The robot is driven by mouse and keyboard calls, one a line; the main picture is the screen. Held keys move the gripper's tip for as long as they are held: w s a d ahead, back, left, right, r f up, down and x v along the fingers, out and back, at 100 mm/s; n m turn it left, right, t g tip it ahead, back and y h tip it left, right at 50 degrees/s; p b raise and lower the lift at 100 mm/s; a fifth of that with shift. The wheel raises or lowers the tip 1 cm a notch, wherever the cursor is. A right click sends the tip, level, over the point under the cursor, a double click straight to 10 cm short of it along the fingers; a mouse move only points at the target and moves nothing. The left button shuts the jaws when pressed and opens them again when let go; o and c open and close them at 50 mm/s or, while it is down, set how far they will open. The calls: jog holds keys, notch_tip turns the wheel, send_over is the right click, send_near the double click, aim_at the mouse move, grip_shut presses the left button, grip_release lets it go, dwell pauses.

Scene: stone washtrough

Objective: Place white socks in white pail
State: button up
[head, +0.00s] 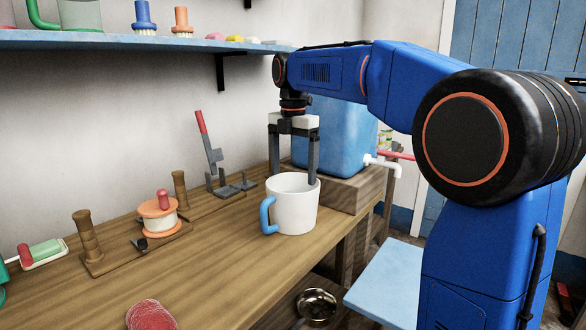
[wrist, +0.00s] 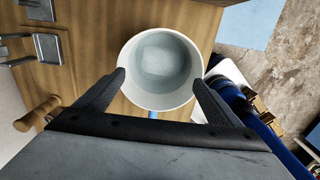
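The white pail (head: 293,208) with a blue handle stands upright on the wooden bench, and its open mouth shows in the wrist view (wrist: 128,70). My gripper (head: 294,178) points down at the pail's mouth. In the wrist view its fingers (wrist: 158,79) are spread wide, one at each side of the rim, with nothing between them but the pail's opening. I cannot tell whether the fingertips touch the rim. A pale patch shows inside the pail at its bottom; I cannot tell whether it is white socks or the bare floor. No white socks show clearly elsewhere.
A blue tank (head: 335,140) on a wooden block stands behind the pail. A spool (head: 158,218), wooden pegs and a red-handled tool (head: 208,145) line the wall side. A red rounded bundle (head: 151,315) lies at the front. A blue shelf (head: 120,40) hangs above.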

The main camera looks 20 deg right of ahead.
dwell(0.6)
notch_tip(320, 180, up, 7)
dwell(0.5)
jog(key=shift+s, duration=0.1)
jog(key=s+d+f+m+t, duration=0.2)
jog(key=s+d+f+m, duration=0.1)
jog(key=s+f+m, duration=0.9)
jog(key=s+d+f+m+t, duration=0.2)
jog(key=s+f+m, duration=1.1)
jog(key=s, duration=0.8)
notch_tip(320, 180, down, 3)
jog(key=shift+s+d+f+t, duration=0.15)
jog(key=shift+d+t, duration=0.25)
jog(key=shift+d, duration=0.5)
